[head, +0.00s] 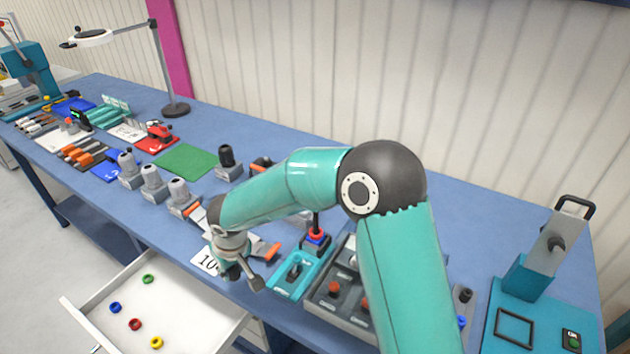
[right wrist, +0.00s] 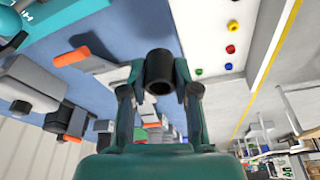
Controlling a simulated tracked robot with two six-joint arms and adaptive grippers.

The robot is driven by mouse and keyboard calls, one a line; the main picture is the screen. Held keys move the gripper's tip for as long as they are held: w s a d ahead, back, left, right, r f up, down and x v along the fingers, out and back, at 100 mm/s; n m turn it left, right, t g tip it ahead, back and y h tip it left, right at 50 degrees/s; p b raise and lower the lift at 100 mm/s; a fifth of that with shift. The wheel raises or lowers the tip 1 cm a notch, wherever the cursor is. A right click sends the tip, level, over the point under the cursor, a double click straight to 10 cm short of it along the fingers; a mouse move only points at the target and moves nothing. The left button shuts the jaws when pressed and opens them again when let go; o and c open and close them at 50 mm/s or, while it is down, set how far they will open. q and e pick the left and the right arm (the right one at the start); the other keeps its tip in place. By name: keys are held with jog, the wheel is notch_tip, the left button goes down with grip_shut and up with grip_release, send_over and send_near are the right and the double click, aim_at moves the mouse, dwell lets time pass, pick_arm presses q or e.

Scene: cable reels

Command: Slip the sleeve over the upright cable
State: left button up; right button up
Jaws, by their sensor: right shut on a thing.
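My right gripper (right wrist: 160,90) is shut on a short dark hollow sleeve (right wrist: 160,64), whose open end faces the camera in the right wrist view. In the head view my right gripper (head: 240,272) hangs above the front edge of the bench, left of the teal fixture, and hides the sleeve. What looks like the upright cable (head: 316,222) is a thin dark post standing on a red and blue base at the back of the teal fixture (head: 290,285). My forearm passes just above and hides its top. The sleeve is apart from it. My left gripper is not in view.
An open white drawer (head: 185,325) with several coloured rings juts out below the gripper. A grey tray (head: 345,318) with red-topped parts lies right of the fixture. Several grey holders (head: 150,180) stand to the left. A teal press (head: 545,260) stands far right.

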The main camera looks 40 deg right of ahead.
jog(key=d+r+m+b, duration=0.1)
jog(key=d+r, duration=0.3)
jog(key=d, duration=0.3)
jog(key=s+d+r+m+h+b, duration=0.1)
jog(key=d+r+m, duration=0.1)
jog(key=d+r, duration=0.3)
jog(key=s+d+r+m+b, duration=0.1)
jog(key=d+r, duration=0.3)
jog(key=d, duration=0.6)
jog(key=shift+s+d+r+m+h, duration=0.15)
jog(key=shift+s+d+m+h, duration=0.15)
jog(key=shift+m, duration=0.4)
jog(key=shift+d+g, duration=0.2)
jog(key=shift+g, duration=0.1)
jog(key=shift+s+f+b, duration=0.1)
jog(key=shift+f+b, duration=0.15)
jog(key=shift+b, duration=0.05)
notch_tip(320, 180, down, 4)
jog(key=b, duration=0.3)
jog(key=shift+f+b, duration=0.1)
jog(key=shift+b, duration=0.25)
jog(key=shift+a, duration=0.1)
jog(key=shift+f+b, duration=0.55)
jog(key=shift+f, duration=0.2)
